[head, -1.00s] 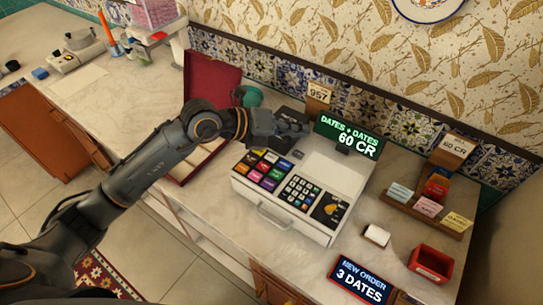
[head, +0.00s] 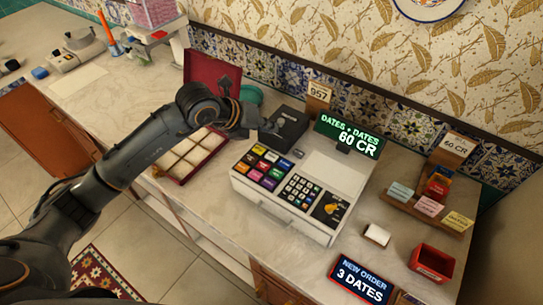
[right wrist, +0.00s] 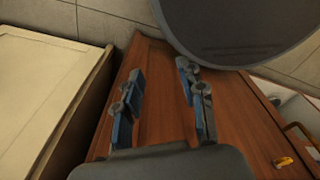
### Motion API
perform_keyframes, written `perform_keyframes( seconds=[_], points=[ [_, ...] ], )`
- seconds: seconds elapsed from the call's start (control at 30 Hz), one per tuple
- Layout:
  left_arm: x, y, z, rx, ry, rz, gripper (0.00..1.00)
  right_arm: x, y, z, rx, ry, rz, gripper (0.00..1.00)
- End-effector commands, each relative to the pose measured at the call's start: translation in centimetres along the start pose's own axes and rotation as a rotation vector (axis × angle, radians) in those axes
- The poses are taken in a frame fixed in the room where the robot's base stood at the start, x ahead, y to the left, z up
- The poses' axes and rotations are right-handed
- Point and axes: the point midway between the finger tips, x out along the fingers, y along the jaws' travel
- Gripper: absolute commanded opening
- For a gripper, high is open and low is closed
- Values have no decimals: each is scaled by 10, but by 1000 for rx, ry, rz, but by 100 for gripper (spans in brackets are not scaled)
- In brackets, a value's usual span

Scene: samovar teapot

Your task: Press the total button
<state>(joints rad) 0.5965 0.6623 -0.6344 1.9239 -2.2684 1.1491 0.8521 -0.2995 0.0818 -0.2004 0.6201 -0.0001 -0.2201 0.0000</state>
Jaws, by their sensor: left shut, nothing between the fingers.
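The white cash register (head: 270,213) stands on the counter in the head view. Its sloped face has coloured keys (head: 262,168), a number pad (head: 300,190) and a black panel with a yellow mark (head: 331,208). I cannot read which key is the total button. The register's green display (head: 348,136) reads "DATES + DATES 60 CR". My left gripper (head: 276,131) is shut and empty, above and behind the coloured keys, beside a black box (head: 291,126). My right gripper (right wrist: 160,95) is open and empty in the right wrist view, in front of a brown wooden panel.
An open red box (head: 190,155) with pale compartments lies left of the register. To the right are a tiered card rack (head: 425,212), a red tray (head: 432,263), a white block (head: 377,235) and a "NEW ORDER 3 DATES" sign (head: 361,280).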

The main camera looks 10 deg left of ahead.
Motion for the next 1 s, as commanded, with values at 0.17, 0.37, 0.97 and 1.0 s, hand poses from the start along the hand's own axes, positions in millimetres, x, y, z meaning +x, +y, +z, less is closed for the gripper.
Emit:
perform_keyframes(
  seconds=[0.17, 0.37, 0.97, 1.0],
  points=[
    [16, 12, -12, 0, 2, 0, 0, 14, 0, 1, 0, 0, 0, 40],
    [36, 27, -27, 0, 0, 0, 0, 32, -1, 3, 0, 0, 0, 40],
    [56, 41, -41, 0, 0, -1, 0, 53, -3, 5, 2, 0, -2, 40],
    [56, 41, -41, 0, 0, -1, 0, 54, -3, 5, 2, 0, -2, 40]
  ],
)
